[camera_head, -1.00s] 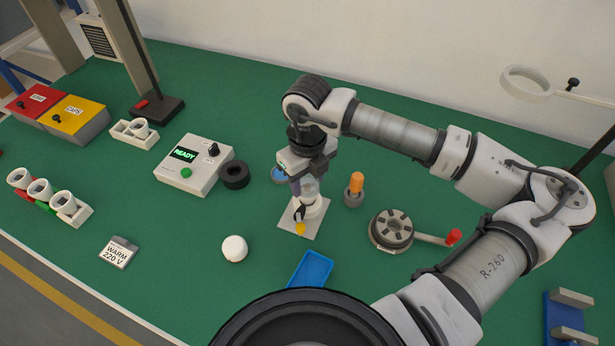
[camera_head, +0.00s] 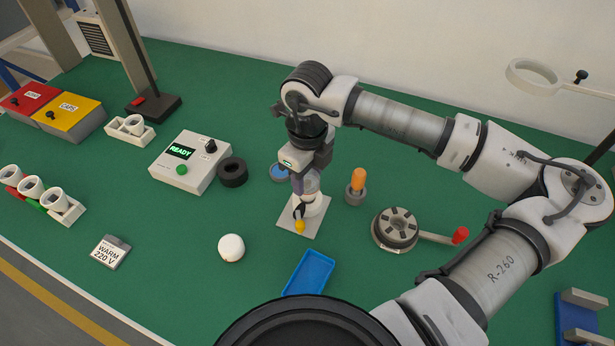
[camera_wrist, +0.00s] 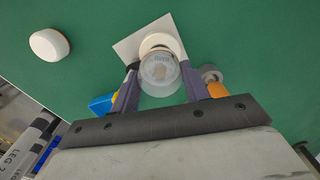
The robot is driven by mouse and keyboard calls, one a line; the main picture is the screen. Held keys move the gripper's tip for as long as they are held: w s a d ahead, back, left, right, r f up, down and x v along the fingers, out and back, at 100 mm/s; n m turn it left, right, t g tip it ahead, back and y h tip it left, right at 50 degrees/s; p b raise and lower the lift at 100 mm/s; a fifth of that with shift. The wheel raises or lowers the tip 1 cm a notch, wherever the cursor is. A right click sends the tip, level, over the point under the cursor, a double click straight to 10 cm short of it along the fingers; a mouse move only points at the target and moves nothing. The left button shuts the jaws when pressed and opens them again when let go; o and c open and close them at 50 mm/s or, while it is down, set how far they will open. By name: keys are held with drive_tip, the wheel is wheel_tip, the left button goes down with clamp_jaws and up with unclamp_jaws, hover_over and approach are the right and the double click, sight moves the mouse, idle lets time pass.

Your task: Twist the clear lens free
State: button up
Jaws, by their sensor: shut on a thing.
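The clear lens (camera_wrist: 160,76) is a see-through dome on a white round base (camera_head: 315,206), which stands on a pale square plate (camera_head: 292,227) on the green bench. In the wrist view the lens sits between my two fingers, over the white base. My gripper (camera_wrist: 160,92) is shut on the lens from above. In the head view my gripper (camera_head: 299,197) partly hides the lens. Whether the lens is apart from its base cannot be told.
A white round cap (camera_head: 231,248) and a blue tray (camera_head: 308,273) lie in front. An orange-handled tool (camera_head: 357,182) stands right of the plate, with a grey reel (camera_head: 395,229) beyond. A READY box (camera_head: 188,162) and black ring (camera_head: 233,172) are at left.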

drive_tip(key=shift+f+n+b, duration=0.1)
drive_tip(key=shift+n+b, duration=0.2)
drive_tip(key=shift+b, duration=0.1)
drive_tip(key=shift+n+b, duration=0.85)
drive_tip(key=shift+n, duration=0.45)
drive_tip(key=o, duration=1)
